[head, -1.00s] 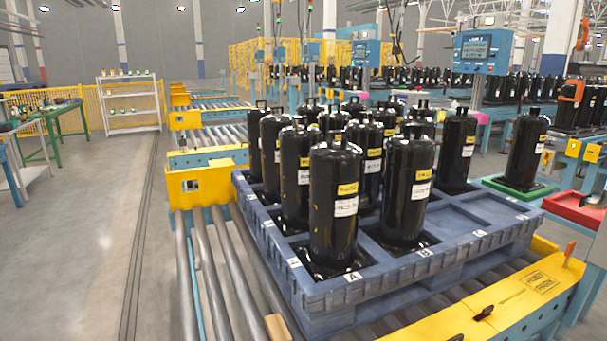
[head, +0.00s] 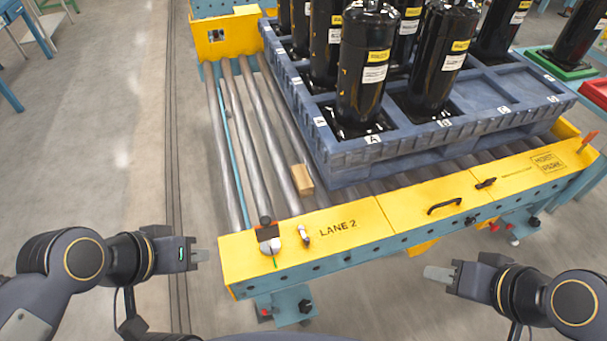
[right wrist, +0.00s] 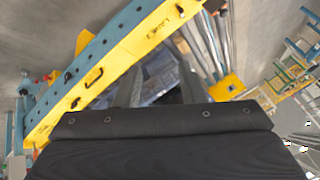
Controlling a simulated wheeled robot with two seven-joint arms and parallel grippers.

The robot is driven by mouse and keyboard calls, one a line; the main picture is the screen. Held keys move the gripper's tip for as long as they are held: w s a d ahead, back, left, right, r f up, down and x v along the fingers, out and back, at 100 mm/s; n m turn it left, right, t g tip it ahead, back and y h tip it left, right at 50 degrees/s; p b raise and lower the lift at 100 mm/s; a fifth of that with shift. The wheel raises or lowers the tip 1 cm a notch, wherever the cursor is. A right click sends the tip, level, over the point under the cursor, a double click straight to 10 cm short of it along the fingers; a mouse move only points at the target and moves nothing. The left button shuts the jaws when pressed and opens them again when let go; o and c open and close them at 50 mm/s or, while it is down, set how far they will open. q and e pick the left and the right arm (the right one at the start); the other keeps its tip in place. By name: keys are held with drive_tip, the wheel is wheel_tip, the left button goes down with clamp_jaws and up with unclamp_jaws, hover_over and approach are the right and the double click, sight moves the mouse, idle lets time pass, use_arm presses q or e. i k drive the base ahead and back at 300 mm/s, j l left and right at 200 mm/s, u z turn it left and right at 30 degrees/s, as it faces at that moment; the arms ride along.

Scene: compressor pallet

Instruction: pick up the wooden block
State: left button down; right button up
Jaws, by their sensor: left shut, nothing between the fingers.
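The wooden block (head: 302,179) is a small pale brown piece. It lies on the conveyor rollers, between the yellow front beam and the left corner of the blue pallet. My left gripper (head: 203,255) is shut and empty, left of the yellow beam's end and well short of the block. My right gripper (head: 436,273) is in front of the beam, to the right and far from the block. In the right wrist view, the right gripper's two fingers (right wrist: 163,88) stand apart with nothing seen held between them.
The blue pallet (head: 345,156) carries several black compressors (head: 364,75). The yellow beam (head: 345,233) marked LANE 2 crosses in front, with a small device (head: 268,236) and black handle (head: 445,205) on top. Bare rollers (head: 235,130) lie left of the pallet.

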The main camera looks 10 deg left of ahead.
sight(304, 183)
drive_tip(key=j+u, duration=0.15)
drive_tip(key=j, duration=0.35)
drive_tip(key=i+j+u, duration=0.15)
drive_tip(key=j, duration=0.35)
drive_tip(key=j+u, duration=0.15)
drive_tip(key=j, duration=0.3)
drive_tip(key=i+j+u, duration=0.15)
drive_tip(key=i, duration=0.25)
drive_tip(key=j, duration=0.1)
